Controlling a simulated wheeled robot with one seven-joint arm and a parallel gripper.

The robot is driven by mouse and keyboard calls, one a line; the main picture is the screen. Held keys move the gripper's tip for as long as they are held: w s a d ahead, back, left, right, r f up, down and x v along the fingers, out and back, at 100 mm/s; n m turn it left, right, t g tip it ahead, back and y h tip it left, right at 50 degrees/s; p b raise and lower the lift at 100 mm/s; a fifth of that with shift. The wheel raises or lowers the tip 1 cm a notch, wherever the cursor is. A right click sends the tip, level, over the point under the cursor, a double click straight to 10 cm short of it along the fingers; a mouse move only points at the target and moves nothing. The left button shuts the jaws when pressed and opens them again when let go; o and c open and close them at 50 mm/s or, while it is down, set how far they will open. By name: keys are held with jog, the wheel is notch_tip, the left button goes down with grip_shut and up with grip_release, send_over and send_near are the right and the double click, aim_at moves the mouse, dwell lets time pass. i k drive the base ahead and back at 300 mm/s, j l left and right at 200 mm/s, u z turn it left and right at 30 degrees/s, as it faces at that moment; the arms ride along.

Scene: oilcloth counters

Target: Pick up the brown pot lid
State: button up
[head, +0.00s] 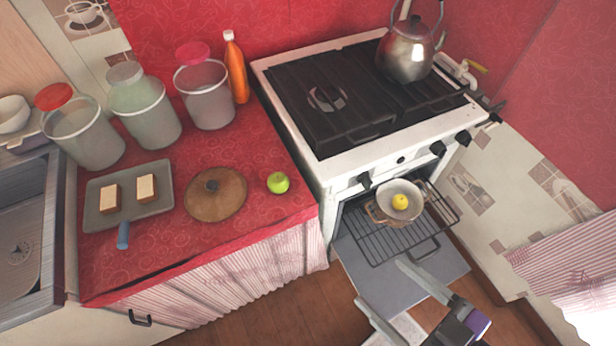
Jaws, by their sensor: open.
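The brown pot lid (230,203) lies flat on the red oilcloth counter (225,150), with its dark knob on top. It sits between a grey tray and a green apple, apart from both. My gripper (380,284) is at the lower right, in front of the open oven. Its two fingers are spread apart and nothing shows between them. It is well to the right of the lid and apart from it.
A green apple (278,183) lies right of the lid. A tray (103,223) with two bread-like pieces is left. Several jars and an orange bottle (235,72) stand behind. The oven rack (378,250) juts out, holding a pot (383,213) with a yellow item.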

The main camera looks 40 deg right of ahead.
aim_at(214, 194)
jog(key=i+j+u, duration=0.3)
jog(key=i+j, duration=0.25)
jog(key=i+j+u, duration=0.3)
jog(key=i, duration=0.35)
